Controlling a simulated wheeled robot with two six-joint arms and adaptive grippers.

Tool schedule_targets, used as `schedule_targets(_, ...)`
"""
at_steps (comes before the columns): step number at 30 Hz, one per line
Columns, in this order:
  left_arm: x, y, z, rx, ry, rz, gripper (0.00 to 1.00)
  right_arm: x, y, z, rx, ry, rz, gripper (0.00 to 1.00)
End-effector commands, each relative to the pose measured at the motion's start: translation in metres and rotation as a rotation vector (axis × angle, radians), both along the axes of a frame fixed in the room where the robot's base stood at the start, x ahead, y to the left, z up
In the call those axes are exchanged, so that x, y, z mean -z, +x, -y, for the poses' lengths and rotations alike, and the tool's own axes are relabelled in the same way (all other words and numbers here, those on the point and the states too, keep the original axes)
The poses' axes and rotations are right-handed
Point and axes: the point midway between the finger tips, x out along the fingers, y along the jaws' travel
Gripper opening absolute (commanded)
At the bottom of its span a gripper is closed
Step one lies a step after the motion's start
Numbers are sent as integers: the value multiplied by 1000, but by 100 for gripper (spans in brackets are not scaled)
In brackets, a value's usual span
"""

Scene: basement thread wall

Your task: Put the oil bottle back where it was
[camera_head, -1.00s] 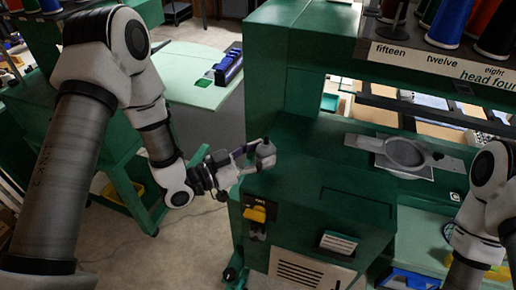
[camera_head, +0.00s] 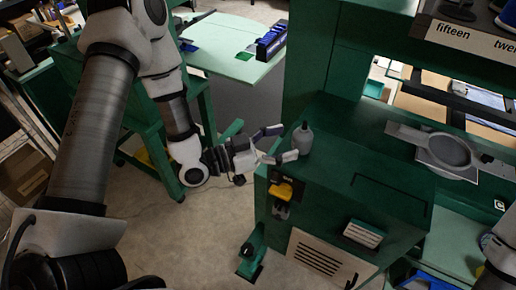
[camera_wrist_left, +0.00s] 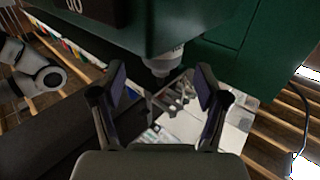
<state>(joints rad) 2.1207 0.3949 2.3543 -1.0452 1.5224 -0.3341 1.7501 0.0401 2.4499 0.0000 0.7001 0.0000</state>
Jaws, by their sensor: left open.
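The oil bottle (camera_head: 302,139), small and grey with a dark tip, stands upright on the left front part of the green machine's top (camera_head: 330,165). My left gripper (camera_head: 280,144) is open, just left of the bottle, with its fingers pointing toward it and the bottle apart from them. In the left wrist view, the open fingers (camera_wrist_left: 161,84) frame a pale nozzle-shaped thing (camera_wrist_left: 162,64) below a dark green body; I cannot tell whether it is the bottle. A bit of my right arm shows at the right edge of the head view; its gripper is out of view.
A grey embroidery hoop (camera_head: 445,152) lies right of the bottle. A yellow switch (camera_head: 283,192) is on the machine's front. A pale green table (camera_head: 235,50) with a blue box (camera_head: 271,42) stands behind. Open floor lies left of the machine.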

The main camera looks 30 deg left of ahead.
Motion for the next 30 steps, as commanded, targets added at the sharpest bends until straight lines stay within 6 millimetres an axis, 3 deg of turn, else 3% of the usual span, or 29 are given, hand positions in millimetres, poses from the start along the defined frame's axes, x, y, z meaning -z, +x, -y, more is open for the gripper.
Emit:
schedule_targets(4,1,-21,-21,-8,-8,0,75,6,0,0,0,0,0,62)
schedule_targets(12,-3,-51,-49,-8,-5,-2,75,-2,0,0,0,0,0,62)
schedule_targets(23,2,-65,-58,1,4,-12,75,-5,0,0,0,0,0,62)
schedule_targets(26,31,-64,-52,-3,37,-153,75,-4,0,0,0,0,0,62)
schedule_targets(29,96,-74,-44,-36,114,-468,75,-4,0,0,0,0,0,62)
schedule_targets(30,127,-85,-43,-66,158,-616,75,-4,0,0,0,0,0,62)
